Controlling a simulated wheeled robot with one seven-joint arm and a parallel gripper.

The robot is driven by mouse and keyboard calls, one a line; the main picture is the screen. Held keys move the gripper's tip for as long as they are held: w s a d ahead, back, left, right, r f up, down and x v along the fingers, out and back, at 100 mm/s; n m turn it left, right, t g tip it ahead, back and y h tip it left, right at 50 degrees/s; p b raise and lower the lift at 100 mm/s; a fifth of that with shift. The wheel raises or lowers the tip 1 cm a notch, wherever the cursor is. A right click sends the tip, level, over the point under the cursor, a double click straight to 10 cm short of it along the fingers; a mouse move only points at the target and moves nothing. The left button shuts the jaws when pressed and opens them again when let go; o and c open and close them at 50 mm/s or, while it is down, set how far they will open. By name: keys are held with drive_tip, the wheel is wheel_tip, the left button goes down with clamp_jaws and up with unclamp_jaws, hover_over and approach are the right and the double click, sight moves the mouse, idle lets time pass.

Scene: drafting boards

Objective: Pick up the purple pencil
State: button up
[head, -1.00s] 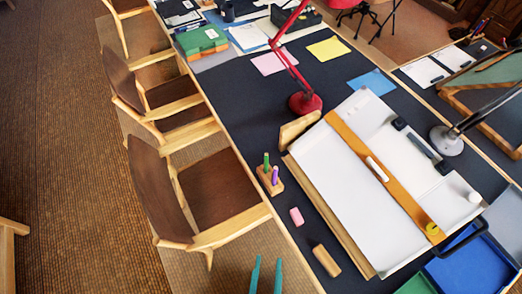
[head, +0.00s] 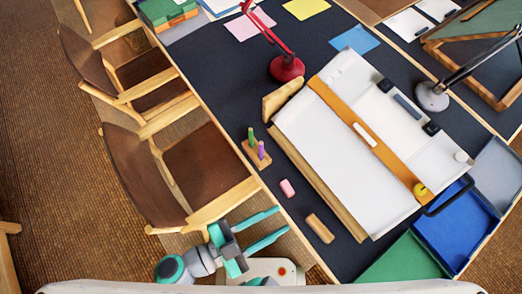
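The purple pencil (head: 261,150) stands upright in a small wooden block holder (head: 257,158) near the left edge of the dark table. A green pencil (head: 251,137) stands beside it in the same block. My gripper (head: 279,224) is at the bottom of the head view, its two teal fingers spread apart with nothing between them. It is below the holder in the picture, by the table's left edge, and apart from the pencils.
A pink eraser (head: 287,188) and a wooden block (head: 320,228) lie on the table (head: 349,262) near the gripper. A drawing board (head: 330,150) and a red lamp (head: 287,68) stand beyond the holder. Chairs (head: 205,175) line the left edge.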

drive_tip(key=s+m+g, duration=0.1)
drive_tip(key=m+g, duration=0.3)
drive_tip(key=g, duration=0.1)
drive_tip(key=r+m+g+y, duration=0.1)
drive_tip(key=m+g+y, duration=0.2)
drive_tip(key=m+y, duration=0.8)
hover_over(261, 151)
drive_tip(key=w, duration=0.1)
drive_tip(key=n+y, duration=0.2)
drive_tip(key=n, duration=0.1)
drive_tip(key=n+y, duration=0.1)
drive_tip(key=y, duration=0.1)
drive_tip(key=shift+d, duration=0.25)
drive_tip(key=shift+w+f, duration=0.1)
drive_tip(key=shift+f, duration=0.1)
drive_tip(key=f, duration=0.9)
drive_tip(key=shift+s+a+f, duration=0.2)
drive_tip(key=shift+s+f, duration=0.05)
drive_tip(key=shift+w+f, duration=0.1)
drive_tip(key=shift+f, duration=0.25)
